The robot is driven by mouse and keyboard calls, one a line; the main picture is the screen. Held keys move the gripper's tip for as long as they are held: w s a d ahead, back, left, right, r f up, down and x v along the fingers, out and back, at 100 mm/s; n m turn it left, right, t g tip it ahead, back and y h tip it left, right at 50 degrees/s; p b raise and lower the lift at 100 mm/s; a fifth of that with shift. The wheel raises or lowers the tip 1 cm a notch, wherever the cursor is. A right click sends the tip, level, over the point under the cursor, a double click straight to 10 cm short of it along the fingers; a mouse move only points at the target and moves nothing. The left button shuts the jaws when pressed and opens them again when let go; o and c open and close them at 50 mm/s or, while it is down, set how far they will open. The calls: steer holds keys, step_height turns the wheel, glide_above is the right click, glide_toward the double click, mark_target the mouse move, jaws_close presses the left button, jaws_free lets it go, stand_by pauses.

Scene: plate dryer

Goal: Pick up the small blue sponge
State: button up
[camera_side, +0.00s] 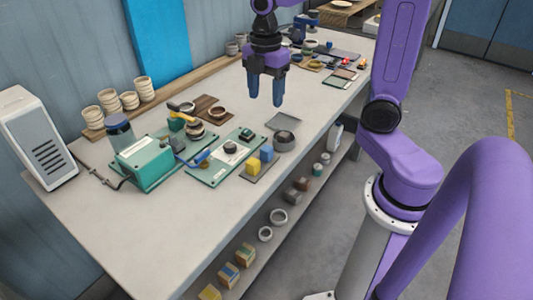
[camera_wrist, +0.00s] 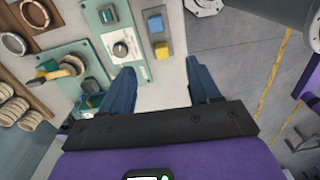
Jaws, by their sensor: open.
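A small blue sponge (camera_side: 266,153) sits beside a yellow block (camera_side: 253,167) on a small dark tray (camera_side: 258,178) near the bench's front edge. In the wrist view, the blue sponge (camera_wrist: 155,23) is near the top, with the yellow block (camera_wrist: 161,50) between it and my gripper. My gripper (camera_side: 266,101) hangs fingers down above the bench, well clear of the sponge. Its blue fingers are apart in the wrist view (camera_wrist: 160,70), with nothing between them.
A green panel with a dial (camera_side: 231,152) and a green box (camera_side: 145,163) lie to the left. Stacked cups (camera_side: 110,101) stand at the back. The bench front (camera_side: 165,245) is clear.

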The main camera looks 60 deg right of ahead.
mark_target(267, 148)
steer(key=f, duration=1.1)
steer(key=d+f, duration=0.1)
steer(key=f, duration=0.5)
steer(key=shift+w+d+f, duration=0.1)
steer(key=shift+w+f, duration=0.05)
steer(key=shift+w, duration=0.15)
steer(key=c, duration=1.1)
